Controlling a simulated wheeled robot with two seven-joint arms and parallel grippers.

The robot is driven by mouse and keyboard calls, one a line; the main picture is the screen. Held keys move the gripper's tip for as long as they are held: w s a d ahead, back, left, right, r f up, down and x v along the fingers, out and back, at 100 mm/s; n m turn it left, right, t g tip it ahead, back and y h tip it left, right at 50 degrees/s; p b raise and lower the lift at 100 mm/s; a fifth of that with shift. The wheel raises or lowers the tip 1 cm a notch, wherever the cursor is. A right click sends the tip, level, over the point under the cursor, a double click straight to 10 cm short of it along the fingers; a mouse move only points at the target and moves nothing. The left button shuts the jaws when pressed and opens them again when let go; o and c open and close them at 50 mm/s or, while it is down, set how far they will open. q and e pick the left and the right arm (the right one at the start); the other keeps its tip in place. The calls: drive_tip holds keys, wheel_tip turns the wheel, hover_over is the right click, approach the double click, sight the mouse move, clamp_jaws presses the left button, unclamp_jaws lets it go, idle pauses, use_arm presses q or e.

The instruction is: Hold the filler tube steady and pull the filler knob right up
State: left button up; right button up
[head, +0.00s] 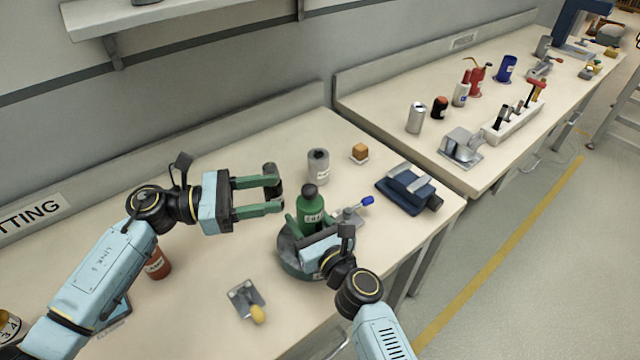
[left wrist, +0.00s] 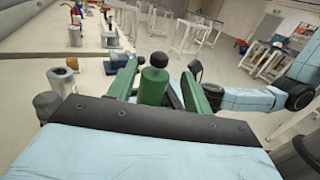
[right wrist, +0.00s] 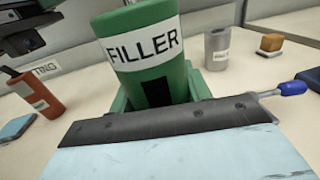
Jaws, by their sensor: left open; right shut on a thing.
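The filler tube (head: 311,213) is a green upright cylinder with a white label, on the near bench. Its dark filler knob (head: 309,190) sits on top. The label reads FILLER on the tube in the right wrist view (right wrist: 140,45). My right gripper (head: 308,228) is shut on the tube, its fingers at the tube's sides low down. My left gripper (head: 273,188) is open and empty, left of the knob and apart from it. In the left wrist view the tube (left wrist: 153,88) and knob (left wrist: 158,60) show between the open fingers.
A round dark green base (head: 290,262) is partly hidden under my right arm. A grey cylinder (head: 318,167), an orange block (head: 360,152), a blue clamp-like device (head: 410,188) and a blue-handled lever (head: 367,201) stand close by. A yellow-knobbed bracket (head: 246,298) lies in front.

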sight(320, 199)
use_arm(q)
drive_tip(key=d, duration=0.3)
drive_tip(key=w+d, duration=0.1)
drive_tip(key=d, duration=0.6)
drive_tip(key=shift+w+d, duration=0.15)
drive_tip(key=shift+w, duration=0.15)
drive_tip(key=shift+r, duration=0.1)
clamp_jaws()
